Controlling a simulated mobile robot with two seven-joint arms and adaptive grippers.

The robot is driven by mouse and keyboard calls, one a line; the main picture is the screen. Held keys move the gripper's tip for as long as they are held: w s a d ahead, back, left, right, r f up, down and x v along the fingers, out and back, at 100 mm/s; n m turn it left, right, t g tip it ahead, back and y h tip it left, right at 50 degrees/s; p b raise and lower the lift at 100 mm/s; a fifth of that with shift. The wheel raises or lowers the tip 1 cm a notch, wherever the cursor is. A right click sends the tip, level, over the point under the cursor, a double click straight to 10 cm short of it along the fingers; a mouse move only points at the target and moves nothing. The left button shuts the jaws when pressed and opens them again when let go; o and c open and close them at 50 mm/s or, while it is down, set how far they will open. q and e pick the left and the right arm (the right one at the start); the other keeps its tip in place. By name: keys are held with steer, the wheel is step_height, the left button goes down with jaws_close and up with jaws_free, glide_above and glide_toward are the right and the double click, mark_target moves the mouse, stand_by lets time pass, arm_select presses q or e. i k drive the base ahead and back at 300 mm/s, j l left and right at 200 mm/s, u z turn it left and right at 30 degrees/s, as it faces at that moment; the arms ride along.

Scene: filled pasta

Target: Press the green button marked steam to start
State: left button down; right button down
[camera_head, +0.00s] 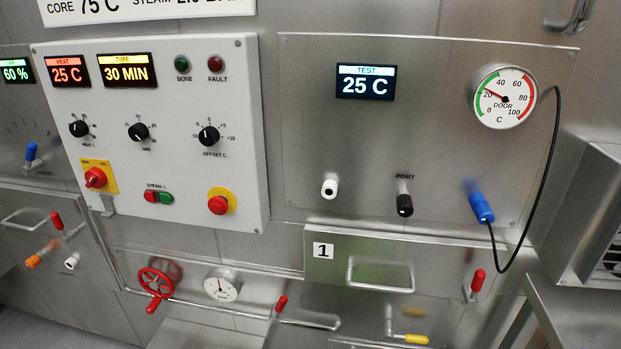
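The green button (166,198) sits low on the white control panel (240,120), just right of a red button (151,196). A small label reading STEAM (157,187) is above the pair, with its last character too small to read. The green button looks unlit, and nothing touches it. Neither of my grippers is in view.
The panel also holds a red-on-yellow rotary switch (95,178), a red mushroom button (218,205) and several black knobs, including the offset knob (208,136). A red handwheel (157,281) and a drawer-like handle (380,274) stand out below. A black cable (557,150) loops at right.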

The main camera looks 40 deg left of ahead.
mark_target(166, 199)
steer(key=u, duration=1.55)
